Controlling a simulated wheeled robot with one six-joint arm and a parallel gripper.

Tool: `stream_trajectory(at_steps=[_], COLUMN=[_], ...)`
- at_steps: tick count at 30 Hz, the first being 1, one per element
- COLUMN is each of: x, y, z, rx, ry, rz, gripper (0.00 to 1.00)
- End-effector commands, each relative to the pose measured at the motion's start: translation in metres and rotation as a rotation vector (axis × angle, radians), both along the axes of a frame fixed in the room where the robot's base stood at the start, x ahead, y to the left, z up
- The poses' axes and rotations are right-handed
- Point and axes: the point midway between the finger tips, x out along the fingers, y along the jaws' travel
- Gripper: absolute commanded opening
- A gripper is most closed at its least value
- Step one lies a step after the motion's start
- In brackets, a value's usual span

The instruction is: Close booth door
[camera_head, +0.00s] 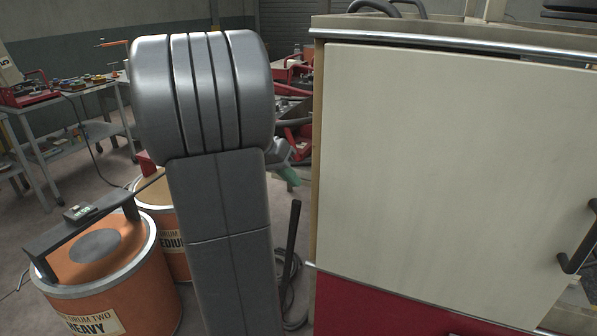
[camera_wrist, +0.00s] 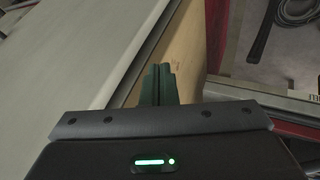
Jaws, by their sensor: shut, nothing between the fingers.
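The booth door, a cream panel (camera_head: 450,165) with a dark handle (camera_head: 578,240) at its right edge, fills the right half of the head view. A thin dark gap shows along its top, under a metal rail; I cannot tell how far open it is. My gripper (camera_wrist: 161,70) is shut and empty, its green fingers together in the wrist view. They point at a tan side face (camera_wrist: 190,55) beside a pale surface (camera_wrist: 65,50); contact cannot be told.
Orange drums, one marked HEAVY (camera_head: 110,275) and one behind it (camera_head: 170,240), stand left of my arm. A black upright bar (camera_head: 293,240) and coiled hose are on the floor by the booth. A red panel (camera_head: 380,305) lies below the door. Workbenches stand behind.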

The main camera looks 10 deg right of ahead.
Motion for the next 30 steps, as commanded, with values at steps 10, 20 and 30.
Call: stream_trajectory(at_steps=[10,20,30], x=[-0.022,-0.022,-0.038], y=[-0.032,-0.033,-0.056], z=[0.0,0.0,-0.002], rx=[0.0,0.0,0.0], ry=[0.001,0.0,-0.002], rz=[-0.002,0.0,-0.005], gripper=[0.0,0.0,0.0])
